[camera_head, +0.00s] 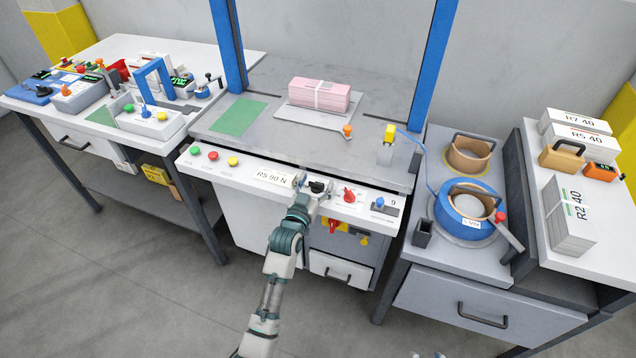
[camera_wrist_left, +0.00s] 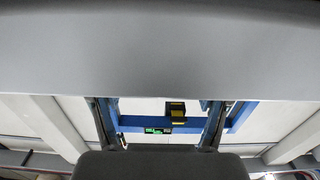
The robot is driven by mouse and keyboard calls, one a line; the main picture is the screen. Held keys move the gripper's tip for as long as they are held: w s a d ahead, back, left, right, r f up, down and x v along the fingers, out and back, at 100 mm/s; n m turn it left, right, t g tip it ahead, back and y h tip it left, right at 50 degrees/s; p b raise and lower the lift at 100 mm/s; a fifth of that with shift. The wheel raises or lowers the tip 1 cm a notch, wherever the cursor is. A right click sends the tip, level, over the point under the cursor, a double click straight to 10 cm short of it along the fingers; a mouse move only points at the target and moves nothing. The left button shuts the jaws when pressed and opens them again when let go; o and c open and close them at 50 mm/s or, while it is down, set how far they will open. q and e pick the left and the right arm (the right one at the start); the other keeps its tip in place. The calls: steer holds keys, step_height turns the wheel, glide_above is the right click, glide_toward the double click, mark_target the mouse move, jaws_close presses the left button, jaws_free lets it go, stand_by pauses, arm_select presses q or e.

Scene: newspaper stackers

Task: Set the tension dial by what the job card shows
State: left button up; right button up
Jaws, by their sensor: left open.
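The job card (camera_head: 272,177) reads "R5 90 N" and sits on the front panel of the middle bench. My left gripper (camera_head: 314,186) is open at this panel, just right of the card. A black dial (camera_head: 317,187) shows between or just behind its fingers; whether they touch it I cannot tell. A red knob (camera_head: 349,195) and a blue knob (camera_head: 380,202) beside a "9" lie further right. In the left wrist view the fingers (camera_wrist_left: 160,125) stand apart, and a grey surface fills the upper part. My right gripper is not in view.
Green, red and yellow buttons (camera_head: 213,155) line the panel's left. A strapped pink stack (camera_head: 320,95) lies on the bench between blue posts (camera_head: 228,45). A blue strap reel (camera_head: 452,209) stands on the right stand. Labelled white stacks (camera_head: 566,222) stand at far right.

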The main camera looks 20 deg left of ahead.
arm_select(q)
steer(key=shift+w+r, duration=0.1)
steer(key=shift+w, duration=0.05)
steer(key=shift+c, duration=0.3)
steer(key=c, duration=1.1)
